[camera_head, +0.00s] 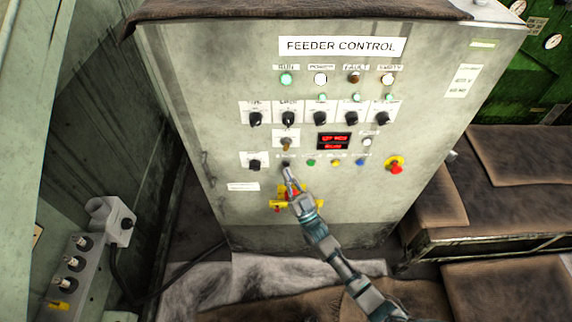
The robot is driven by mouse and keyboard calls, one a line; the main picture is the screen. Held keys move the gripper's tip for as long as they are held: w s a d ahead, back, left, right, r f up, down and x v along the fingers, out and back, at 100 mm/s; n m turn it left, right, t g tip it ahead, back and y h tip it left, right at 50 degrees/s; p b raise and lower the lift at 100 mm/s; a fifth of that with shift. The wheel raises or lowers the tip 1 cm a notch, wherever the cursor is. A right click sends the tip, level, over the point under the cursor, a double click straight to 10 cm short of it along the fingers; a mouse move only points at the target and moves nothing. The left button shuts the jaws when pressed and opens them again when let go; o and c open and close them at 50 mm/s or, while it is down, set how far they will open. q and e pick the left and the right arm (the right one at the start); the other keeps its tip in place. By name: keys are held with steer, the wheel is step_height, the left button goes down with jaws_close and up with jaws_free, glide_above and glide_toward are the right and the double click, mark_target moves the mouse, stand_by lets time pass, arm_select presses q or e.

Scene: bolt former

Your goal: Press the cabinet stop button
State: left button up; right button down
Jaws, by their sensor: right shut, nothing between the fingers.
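The grey cabinet (230,120) carries a sign reading FEEDER CONTROL (342,47). A red mushroom button (396,169) on a yellow collar sits at the lower right of its panel. A row of small buttons runs to its left: a blue button (361,162), a yellow button (336,162), a green button (311,162) and a dark button (285,163). My right gripper (289,173) is shut and empty, its tip just below the dark button in the picture; I cannot tell whether it touches. My left gripper is out of view.
A yellow and red switch (281,205) is partly hidden behind my right gripper. Dark knobs (256,118), indicator lamps (286,79) and a red display (334,141) are above. A socket box (113,220) stands left. Brown-covered benches (520,170) stand right.

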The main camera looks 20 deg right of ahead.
steer(key=shift+w, duration=0.1)
stand_by(0.5)
steer(key=shift+w+d+r, duration=0.1)
steer(key=shift+w, duration=0.2)
steer(key=shift+w+d+b, duration=0.15)
steer(key=shift+w+b, duration=0.15)
steer(key=shift+w, duration=0.1)
stand_by(0.6)
steer(key=shift+s, duration=0.1)
steer(key=shift+s+a+p, duration=0.25)
steer(key=shift+s+p, duration=0.25)
steer(key=shift+s, duration=0.25)
steer(key=s+p, duration=0.1)
steer(key=s, duration=0.1)
steer(key=s+a+p, duration=0.1)
steer(key=s, duration=0.1)
steer(key=shift+s+a, duration=0.2)
steer(key=shift+s, duration=0.2)
